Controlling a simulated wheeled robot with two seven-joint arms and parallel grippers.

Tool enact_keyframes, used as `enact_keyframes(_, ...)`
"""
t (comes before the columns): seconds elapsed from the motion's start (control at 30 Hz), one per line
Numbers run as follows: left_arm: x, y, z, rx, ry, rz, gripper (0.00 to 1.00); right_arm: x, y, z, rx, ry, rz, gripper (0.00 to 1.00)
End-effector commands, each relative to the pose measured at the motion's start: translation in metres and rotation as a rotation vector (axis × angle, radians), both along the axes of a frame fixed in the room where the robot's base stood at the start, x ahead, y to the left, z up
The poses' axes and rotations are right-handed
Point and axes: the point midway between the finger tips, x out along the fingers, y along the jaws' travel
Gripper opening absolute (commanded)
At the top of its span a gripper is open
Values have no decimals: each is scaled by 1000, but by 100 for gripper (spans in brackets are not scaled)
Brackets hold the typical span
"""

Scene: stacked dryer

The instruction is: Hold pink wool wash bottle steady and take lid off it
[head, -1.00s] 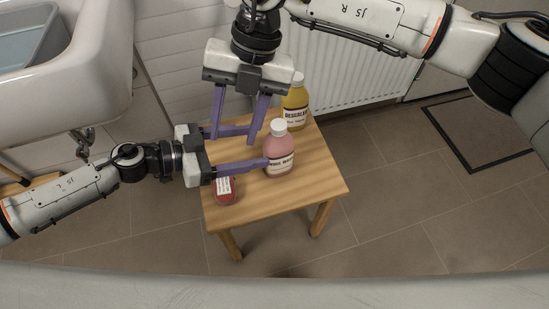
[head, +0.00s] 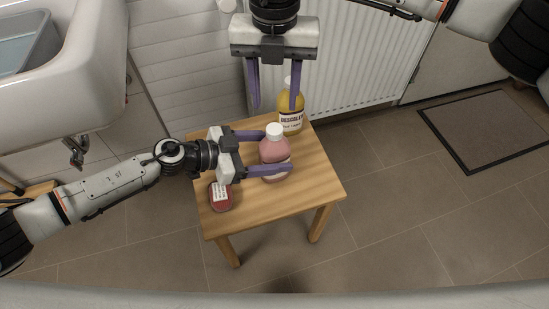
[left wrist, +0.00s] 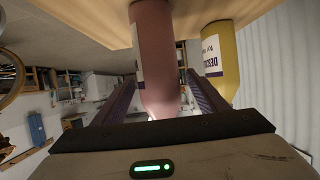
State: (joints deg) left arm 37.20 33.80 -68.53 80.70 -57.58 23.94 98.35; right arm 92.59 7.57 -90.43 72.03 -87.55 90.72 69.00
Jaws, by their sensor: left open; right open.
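The pink wool wash bottle (head: 274,152) stands upright on the small wooden table, its white lid (head: 275,130) on top. My left gripper (head: 286,152) is open, with one finger on each side of the bottle; I cannot tell whether either finger touches it. In the left wrist view the pink bottle (left wrist: 157,55) is between the two purple fingers. My right gripper (head: 274,108) is open and empty, pointing down above and behind the pink bottle, its right finger in front of the yellow bottle.
The wooden table (head: 315,185) also holds a yellow descaler bottle (head: 291,118) at the back and a red tin (head: 220,197) with a white label at front left. A radiator (head: 345,60) is behind, a sink (head: 75,70) at upper left. The table's right side is clear.

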Motion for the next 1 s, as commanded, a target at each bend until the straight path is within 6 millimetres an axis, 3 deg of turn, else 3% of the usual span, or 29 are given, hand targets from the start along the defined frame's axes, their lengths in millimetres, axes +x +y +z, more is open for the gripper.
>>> enact_keyframes(0.37, 2, -5, -2, 0, 0, 1, 66, 0, 0, 0, 1, 0, 1, 43)
enact_keyframes(0.77, 2, -5, -2, 0, 0, 0, 0, 0, 0, 0, 1, 0, 1, 43)
enact_keyframes(1.0, 2, -5, -2, 0, 1, 0, 0, -1, 2, -1, 2, 2, -146, 43)
